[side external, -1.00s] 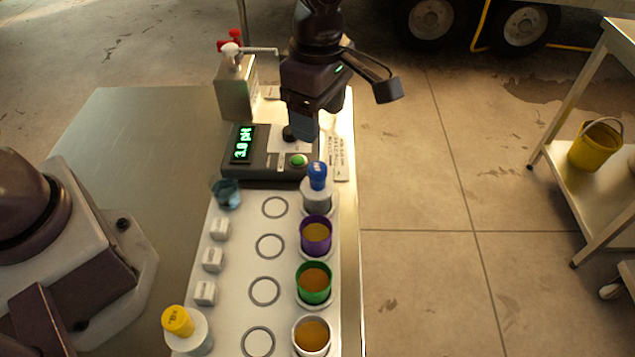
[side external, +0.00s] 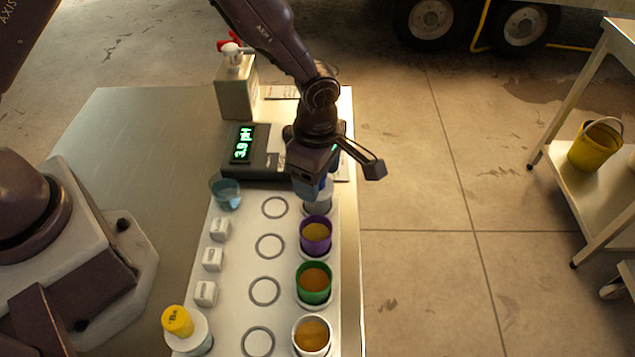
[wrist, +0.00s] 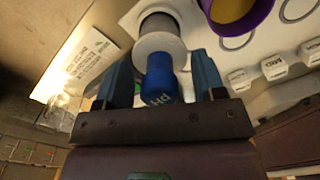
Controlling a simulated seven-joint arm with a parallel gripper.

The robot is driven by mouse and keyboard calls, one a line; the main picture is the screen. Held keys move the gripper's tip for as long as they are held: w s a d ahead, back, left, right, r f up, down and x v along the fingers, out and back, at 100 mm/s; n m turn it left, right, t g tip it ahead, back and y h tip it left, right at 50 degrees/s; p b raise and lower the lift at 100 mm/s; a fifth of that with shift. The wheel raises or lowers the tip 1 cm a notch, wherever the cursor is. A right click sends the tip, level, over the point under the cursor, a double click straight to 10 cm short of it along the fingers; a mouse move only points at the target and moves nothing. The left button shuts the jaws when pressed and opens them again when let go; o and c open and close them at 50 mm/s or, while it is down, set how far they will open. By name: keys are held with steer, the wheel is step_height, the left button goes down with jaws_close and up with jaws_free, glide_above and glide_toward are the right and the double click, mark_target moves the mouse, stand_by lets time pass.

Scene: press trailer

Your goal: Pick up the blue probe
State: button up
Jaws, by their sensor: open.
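The blue probe (wrist: 161,78) stands in a round white holder (wrist: 158,42), its blue cap labelled "PH" in the wrist view. My gripper (wrist: 162,72) is open, with one blue finger on each side of the blue cap. Gaps show between the cap and both fingers. In the side external view my gripper (side external: 313,190) is over the holder and hides most of the probe.
A purple cup (side external: 316,235), a green cup (side external: 314,284) and a white cup (side external: 312,336) stand in a row. A pH meter (side external: 250,150) reads 3.9, with a clear beaker (side external: 226,194) nearby. A yellow-capped probe (side external: 178,321) stands at front left.

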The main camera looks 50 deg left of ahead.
steer(key=shift+f, duration=0.2)
steer(key=c, duration=0.6)
